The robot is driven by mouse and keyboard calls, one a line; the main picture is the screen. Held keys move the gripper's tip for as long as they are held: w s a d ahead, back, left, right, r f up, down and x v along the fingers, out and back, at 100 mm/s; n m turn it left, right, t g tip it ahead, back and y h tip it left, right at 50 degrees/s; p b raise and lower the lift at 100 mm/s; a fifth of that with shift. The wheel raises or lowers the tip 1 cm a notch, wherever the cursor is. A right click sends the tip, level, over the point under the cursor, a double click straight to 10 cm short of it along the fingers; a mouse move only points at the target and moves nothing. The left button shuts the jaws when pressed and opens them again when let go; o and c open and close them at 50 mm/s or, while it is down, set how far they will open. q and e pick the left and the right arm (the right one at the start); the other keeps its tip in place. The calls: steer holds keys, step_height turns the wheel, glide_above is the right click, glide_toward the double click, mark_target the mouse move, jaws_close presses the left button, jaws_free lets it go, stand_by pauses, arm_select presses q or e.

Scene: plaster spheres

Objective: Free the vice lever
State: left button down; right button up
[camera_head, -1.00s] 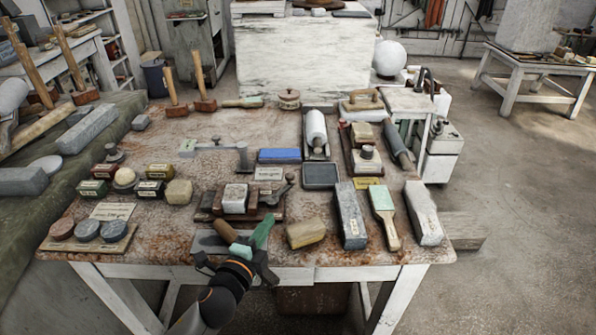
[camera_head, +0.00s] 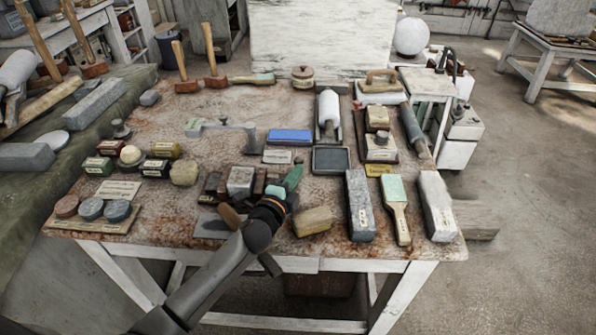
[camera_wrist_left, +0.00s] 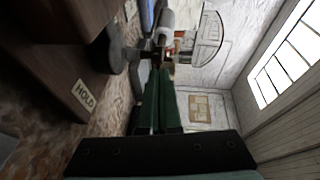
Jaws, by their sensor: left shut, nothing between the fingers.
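The vice (camera_head: 211,188) stands near the front middle of the bench, with dark wooden jaws around a pale grey block (camera_head: 240,178). In the left wrist view, a brown wooden part of the vice (camera_wrist_left: 55,60) carries a label reading "HOLD". A dark grey lever with a rounded end (camera_wrist_left: 121,55) sticks out beside it. My left gripper (camera_head: 293,173) is just right of the vice in the head view, its green fingers together and empty. They also show in the left wrist view (camera_wrist_left: 160,88), close to the lever; I cannot tell whether they touch it. In the head view my gripper hides the lever.
A tan block (camera_head: 313,221) lies close to the right of my left wrist. A grey slate dish (camera_head: 331,159) and a blue block (camera_head: 290,136) lie beyond the gripper. A long grey stone (camera_head: 360,205) and a green-ended brush (camera_head: 397,208) lie farther right.

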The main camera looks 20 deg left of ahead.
arm_select(q)
steer(key=shift+w, duration=0.55)
steer(key=shift+w+a, duration=0.5)
steer(key=shift+w, duration=0.1)
steer(key=shift+s, duration=0.15)
